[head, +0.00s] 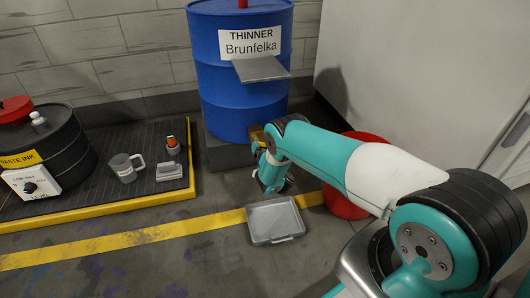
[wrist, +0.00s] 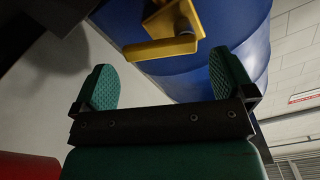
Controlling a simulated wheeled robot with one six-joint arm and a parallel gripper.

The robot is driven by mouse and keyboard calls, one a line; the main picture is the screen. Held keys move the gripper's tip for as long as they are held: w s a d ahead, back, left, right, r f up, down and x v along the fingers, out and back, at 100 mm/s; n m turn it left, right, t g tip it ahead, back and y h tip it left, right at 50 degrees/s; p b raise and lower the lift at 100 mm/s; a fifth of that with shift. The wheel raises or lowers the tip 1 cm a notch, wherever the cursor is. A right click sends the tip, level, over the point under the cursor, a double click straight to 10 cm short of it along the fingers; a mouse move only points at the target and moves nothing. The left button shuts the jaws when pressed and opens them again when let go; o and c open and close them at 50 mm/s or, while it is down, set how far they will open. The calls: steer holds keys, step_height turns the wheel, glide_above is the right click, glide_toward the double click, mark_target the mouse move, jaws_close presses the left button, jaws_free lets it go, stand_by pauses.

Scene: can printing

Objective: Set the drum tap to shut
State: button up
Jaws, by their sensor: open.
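The blue thinner drum (head: 222,90) stands at the back against the wall, and its side fills the upper right of the wrist view (wrist: 250,30). The brass-yellow drum tap (head: 257,139) is low on the drum's right side. In the wrist view the tap's handle (wrist: 160,48) lies crosswise just beyond the fingertips. My gripper (wrist: 165,80) is open and empty, its two green pads apart, with the handle ahead of the gap and not touching. In the head view my arm partly hides the tap and gripper.
A grey tray (head: 262,222) lies on the floor below the tap. A red round object (head: 345,203) is behind my arm at right. A black waste ink drum (head: 62,150), a mug (head: 124,168) and a scale-like grey block (head: 170,172) stand on the yellow-edged platform at left.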

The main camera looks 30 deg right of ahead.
steer(key=b+x, duration=0.2)
steer(key=x, duration=0.1)
steer(key=shift+w, duration=0.3)
